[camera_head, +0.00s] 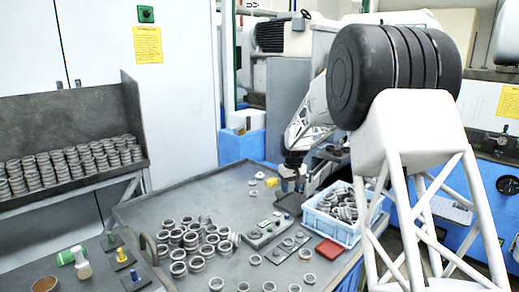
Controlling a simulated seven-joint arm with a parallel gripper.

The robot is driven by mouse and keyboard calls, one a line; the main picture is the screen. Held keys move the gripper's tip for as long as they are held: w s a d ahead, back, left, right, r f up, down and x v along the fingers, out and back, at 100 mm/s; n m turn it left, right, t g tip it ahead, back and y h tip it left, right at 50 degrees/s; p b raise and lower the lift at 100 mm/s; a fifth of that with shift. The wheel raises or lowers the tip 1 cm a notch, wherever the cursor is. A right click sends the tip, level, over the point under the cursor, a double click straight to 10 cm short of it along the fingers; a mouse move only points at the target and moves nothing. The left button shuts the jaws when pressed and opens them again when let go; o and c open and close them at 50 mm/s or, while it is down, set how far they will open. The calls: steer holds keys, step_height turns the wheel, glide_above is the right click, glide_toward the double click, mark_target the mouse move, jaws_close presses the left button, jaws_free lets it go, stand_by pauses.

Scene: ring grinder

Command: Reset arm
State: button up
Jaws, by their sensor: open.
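My gripper (291,187) is open, small and dark in the head view, above the far right part of the grey table (160,207). I see no ring between its fingers, though the fingertips are too small to make out well. My white arm reaches to it from the right. Several metal rings (192,237) lie in a loose heap on the middle of the table. A grey fixture strip with buttons (266,229) lies between the heap and the gripper.
A blue crate (349,234) with rings stands on the right, beside a red pad (331,252). Loose rings lie along the front. A shelf (90,188) with stacked rings stands on the left. The table's far left is clear.

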steer(key=s+d+r+m, duration=0.1)
steer(key=s+r, duration=0.4)
steer(key=s, duration=0.5)
steer(key=s+d+r+t, duration=0.15)
steer(key=s+r, duration=0.35)
steer(key=s, duration=0.5)
steer(key=s+d+r+m+g, duration=0.15)
steer(key=s+r, duration=0.25)
steer(key=s, duration=0.6)
steer(key=s+d+f+m+t, duration=0.1)
steer(key=s+f, duration=0.1)
steer(key=s, duration=1.3)
steer(key=s+d+f+t, duration=0.1)
steer(key=s, duration=1.4)
steer(key=shift+s+f+m, duration=0.35)
steer(key=shift+s+f, duration=0.05)
